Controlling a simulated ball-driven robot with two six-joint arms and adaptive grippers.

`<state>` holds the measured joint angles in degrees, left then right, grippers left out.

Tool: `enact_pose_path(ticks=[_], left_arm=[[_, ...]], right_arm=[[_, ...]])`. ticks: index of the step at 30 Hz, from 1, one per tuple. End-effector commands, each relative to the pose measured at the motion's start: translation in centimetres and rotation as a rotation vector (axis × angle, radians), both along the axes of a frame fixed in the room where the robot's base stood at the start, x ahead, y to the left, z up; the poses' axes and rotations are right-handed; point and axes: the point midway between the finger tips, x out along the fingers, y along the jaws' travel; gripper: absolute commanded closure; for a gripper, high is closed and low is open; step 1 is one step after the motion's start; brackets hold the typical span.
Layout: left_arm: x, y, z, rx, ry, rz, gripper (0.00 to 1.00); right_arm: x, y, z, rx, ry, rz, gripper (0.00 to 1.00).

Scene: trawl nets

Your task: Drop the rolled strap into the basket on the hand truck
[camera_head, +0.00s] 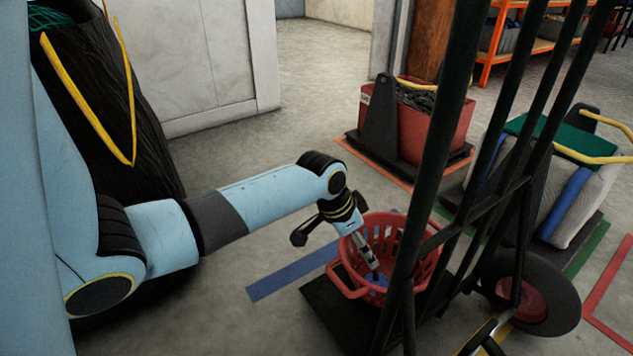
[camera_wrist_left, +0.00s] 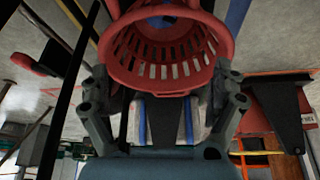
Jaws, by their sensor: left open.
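The red slatted basket (camera_head: 352,285) stands on the dark toe plate of the hand truck (camera_head: 325,308), behind its dark bars. My left gripper (camera_head: 372,262) points down into the basket's mouth. In the left wrist view the fingers of the left gripper (camera_wrist_left: 163,80) are spread apart, with nothing between them. The basket (camera_wrist_left: 178,66) shows close ahead there, with its slatted wall and rim. A small blue patch (camera_head: 378,280) shows low inside the basket beneath the fingertips; I cannot tell for sure whether it is the rolled strap. My right gripper does not show clearly.
The hand truck's tall bars cross in front of the basket, and its wheel (camera_head: 540,295) is at the right.

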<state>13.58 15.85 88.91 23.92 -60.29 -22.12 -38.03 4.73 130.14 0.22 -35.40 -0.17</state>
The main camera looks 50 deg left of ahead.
Motion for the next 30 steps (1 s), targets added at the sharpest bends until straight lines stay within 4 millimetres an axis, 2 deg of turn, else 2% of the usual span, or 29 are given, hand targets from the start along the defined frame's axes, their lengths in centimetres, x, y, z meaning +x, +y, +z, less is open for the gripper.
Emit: enact_pose_path(ticks=[4,7,9,12,15,18,21,30], left_arm=[[-4.8,-1.8,-1.0,0.001,-0.017,0.028,0.05],[-10.1,-3.6,-0.7,0.001,-0.055,0.070,0.05],[-13.8,-4.7,0.4,-0.004,-0.091,0.107,0.05],[-18.3,-5.8,2.9,-0.011,-0.142,0.161,0.05],[-21.4,-6.4,5.6,-0.017,-0.184,0.207,0.05],[-23.2,-6.6,7.7,-0.019,-0.214,0.236,0.05],[-24.0,-6.7,8.8,-0.021,-0.231,0.251,0.05],[-24.1,-6.7,9.0,-0.020,-0.233,0.254,0.05]], right_arm=[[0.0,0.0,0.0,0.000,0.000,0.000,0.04],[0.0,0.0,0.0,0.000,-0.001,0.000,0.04],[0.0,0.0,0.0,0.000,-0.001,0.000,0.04],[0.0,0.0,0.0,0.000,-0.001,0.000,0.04],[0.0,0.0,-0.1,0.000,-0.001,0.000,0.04],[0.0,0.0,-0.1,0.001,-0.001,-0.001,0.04],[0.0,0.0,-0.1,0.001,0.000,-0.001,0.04],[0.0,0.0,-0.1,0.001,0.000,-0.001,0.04]])
